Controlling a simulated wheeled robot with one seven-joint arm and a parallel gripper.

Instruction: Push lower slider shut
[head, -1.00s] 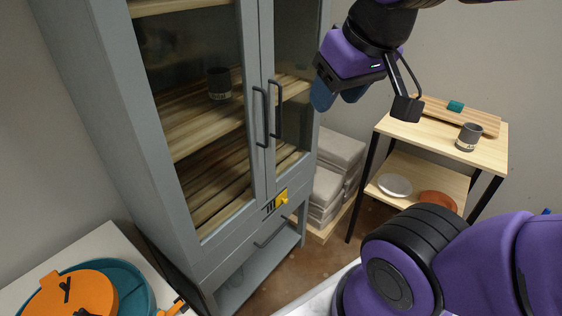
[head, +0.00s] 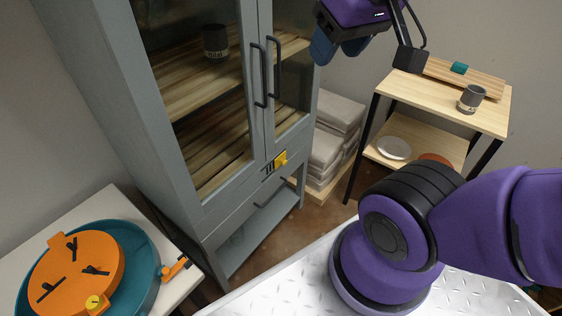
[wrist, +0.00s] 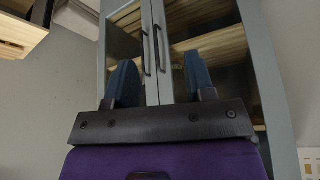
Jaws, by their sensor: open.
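A grey cabinet (head: 160,150) with two glazed doors stands at the left. A yellow slider (head: 280,159) sits on a dark slotted plate low on its front, just under the doors, at the plate's right side. I cannot tell how far along its track it is. My gripper (head: 338,46) is at the top of the head view, open and empty, well above the slider and apart from it. In the wrist view my gripper's blue fingers (wrist: 160,80) are spread, with the door handles (wrist: 152,48) beyond them; the slider does not show there.
A wooden shelf stand (head: 430,95) with a grey cup (head: 471,98) is at the right. Grey stacked slabs (head: 332,140) lie beside the cabinet. A white table (head: 88,212) with a teal dish and orange disc (head: 75,265) is at lower left. A lower handle (head: 267,196) shows below the slider.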

